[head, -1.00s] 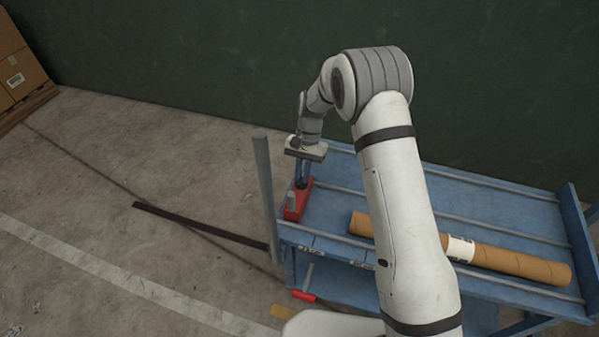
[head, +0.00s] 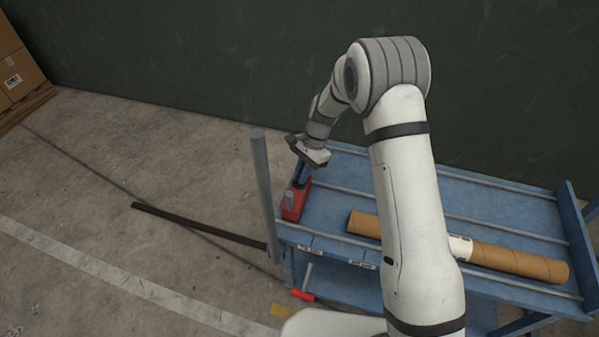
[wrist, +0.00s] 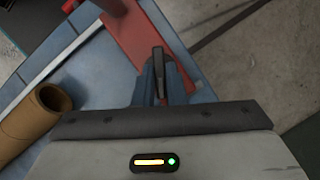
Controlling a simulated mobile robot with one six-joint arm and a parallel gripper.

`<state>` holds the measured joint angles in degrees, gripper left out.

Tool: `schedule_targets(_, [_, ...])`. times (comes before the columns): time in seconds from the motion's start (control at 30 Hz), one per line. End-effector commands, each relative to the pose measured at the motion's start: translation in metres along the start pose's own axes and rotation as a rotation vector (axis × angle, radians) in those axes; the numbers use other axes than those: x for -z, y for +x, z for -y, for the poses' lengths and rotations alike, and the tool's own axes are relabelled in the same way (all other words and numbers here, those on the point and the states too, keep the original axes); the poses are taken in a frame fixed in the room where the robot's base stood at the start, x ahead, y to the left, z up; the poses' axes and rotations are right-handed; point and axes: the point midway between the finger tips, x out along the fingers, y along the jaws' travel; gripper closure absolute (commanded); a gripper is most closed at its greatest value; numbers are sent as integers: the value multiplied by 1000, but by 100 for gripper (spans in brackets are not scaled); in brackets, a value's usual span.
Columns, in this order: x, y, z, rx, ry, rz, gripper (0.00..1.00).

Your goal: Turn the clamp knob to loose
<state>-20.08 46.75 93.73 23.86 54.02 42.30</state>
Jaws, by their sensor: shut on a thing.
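The red clamp (head: 293,207) sits at the left end of the blue cart. Its red body (wrist: 132,32) also shows in the wrist view. The clamp knob (wrist: 158,58) appears as a narrow dark bar standing over the red body, between my blue fingers. My gripper (head: 300,178) is over the clamp, tilted, and its fingers (wrist: 161,80) are shut on the knob. In the head view the knob is too small and too covered by the fingers to make out. No loose mark on the clamp can be read.
A brown cardboard tube (head: 515,262) lies on the blue cart (head: 480,220) to the right. A grey upright post (head: 263,190) stands just left of the clamp. A red-handled tool (head: 303,294) is below the cart's front edge. Boxes (head: 18,70) stand far left.

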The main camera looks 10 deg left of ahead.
Motion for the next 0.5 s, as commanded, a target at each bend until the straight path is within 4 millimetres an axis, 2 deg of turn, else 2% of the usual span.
schedule_targets(0.3, [-3,2,0,-2,3,5,100])
schedule_targets(0.33, [-3,2,0,-2,3,5,88])
schedule_targets(0.5, [-2,1,0,-1,2,4,74])
